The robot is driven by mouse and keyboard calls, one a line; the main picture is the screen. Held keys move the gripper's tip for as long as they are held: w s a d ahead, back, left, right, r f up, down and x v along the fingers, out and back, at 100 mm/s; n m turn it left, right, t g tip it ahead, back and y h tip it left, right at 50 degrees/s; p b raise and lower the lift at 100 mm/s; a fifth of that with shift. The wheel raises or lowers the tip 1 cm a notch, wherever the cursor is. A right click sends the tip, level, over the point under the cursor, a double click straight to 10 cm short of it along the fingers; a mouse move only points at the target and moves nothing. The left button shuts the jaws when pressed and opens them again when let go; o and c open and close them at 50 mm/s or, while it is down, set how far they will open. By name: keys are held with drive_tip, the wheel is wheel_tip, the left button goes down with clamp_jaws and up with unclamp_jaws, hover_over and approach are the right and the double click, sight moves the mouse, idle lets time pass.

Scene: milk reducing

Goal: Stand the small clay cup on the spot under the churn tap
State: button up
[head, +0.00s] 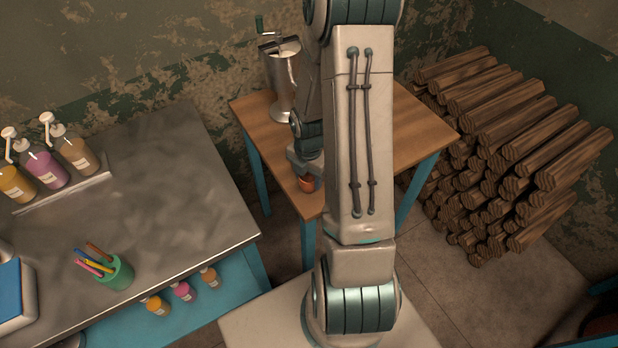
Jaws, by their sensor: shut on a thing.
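The small clay cup (306,184) is orange-brown and shows in the head view at the front corner of the wooden table, just below my gripper (304,168). My gripper is shut on the cup; its fingers are mostly hidden by my arm. Whether the cup touches the table top I cannot tell. The metal churn (282,80) stands towards the back of the same table, with a green crank handle on top. Its tap and the spot under it are hidden or too small to make out.
My arm covers much of the wooden table (415,125). A grey counter (150,170) at left holds pump bottles (75,150) and a green pen cup (115,272). Small bottles (182,291) stand on a blue shelf below. Stacked logs (490,140) fill the right side.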

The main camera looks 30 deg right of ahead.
wheel_tip(320, 180, up, 10)
drive_tip(key=shift+f, duration=0.15)
drive_tip(key=w+a+f+m, duration=0.3)
drive_tip(key=a+m, duration=0.3)
drive_tip(key=m, duration=0.5)
drive_tip(key=w+a+f+m, duration=0.4)
drive_tip(key=w+a+m, duration=0.1)
drive_tip(key=m, duration=0.6)
drive_tip(key=shift+a+f+m, duration=0.15)
drive_tip(key=shift+a+m, duration=0.25)
drive_tip(key=shift+a, duration=0.05)
drive_tip(key=shift+d, duration=0.1)
